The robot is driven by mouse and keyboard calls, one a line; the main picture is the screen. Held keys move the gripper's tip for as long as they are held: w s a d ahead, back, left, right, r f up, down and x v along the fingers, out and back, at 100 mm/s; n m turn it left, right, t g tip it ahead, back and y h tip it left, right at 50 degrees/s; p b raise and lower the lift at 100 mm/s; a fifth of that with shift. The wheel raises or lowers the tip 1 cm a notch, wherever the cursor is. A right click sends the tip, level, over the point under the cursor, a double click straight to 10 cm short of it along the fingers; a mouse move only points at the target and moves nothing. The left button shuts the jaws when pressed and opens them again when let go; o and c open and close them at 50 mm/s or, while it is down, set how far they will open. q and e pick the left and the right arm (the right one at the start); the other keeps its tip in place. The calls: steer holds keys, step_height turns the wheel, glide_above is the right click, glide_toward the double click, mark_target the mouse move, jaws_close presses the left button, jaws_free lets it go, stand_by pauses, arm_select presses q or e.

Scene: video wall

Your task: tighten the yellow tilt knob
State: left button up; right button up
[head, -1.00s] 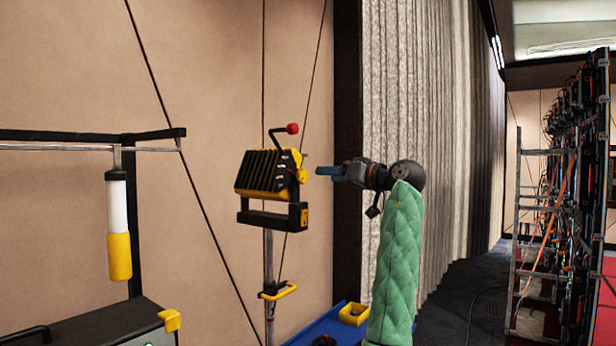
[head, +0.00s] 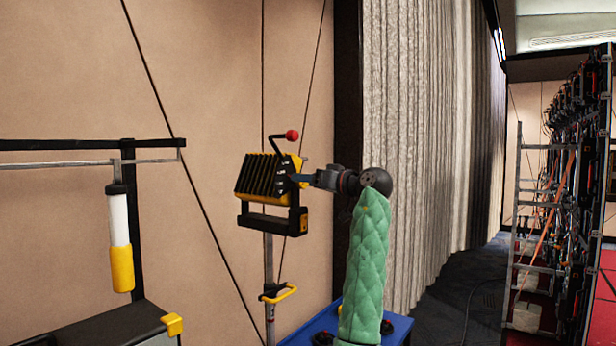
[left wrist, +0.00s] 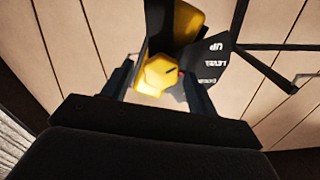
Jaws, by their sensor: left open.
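The black and yellow lamp head (head: 262,175) sits on a thin metal stand, with a black lever ending in a red ball (head: 292,135) above it. My left gripper (head: 301,179) is at the lamp's right side and hides the knob in the head view. In the left wrist view, the yellow tilt knob (left wrist: 155,75) lies between the fingers of my open left gripper (left wrist: 158,72). I cannot tell whether either finger touches it. A dark plate (left wrist: 214,64) beside the knob shows "UP", "LEVEL" and a third, unclear word, upside down. My right gripper is not in view.
The stand has a yellow handle (head: 282,293) lower down. A blue cart top (head: 398,325) lies below my left arm. A white and yellow cylinder (head: 120,240) hangs from a black frame at left. A grey curtain (head: 425,130) is behind my arm.

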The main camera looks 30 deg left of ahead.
arm_select(q)
steer(key=shift+a, duration=0.2)
steer(key=c, duration=1)
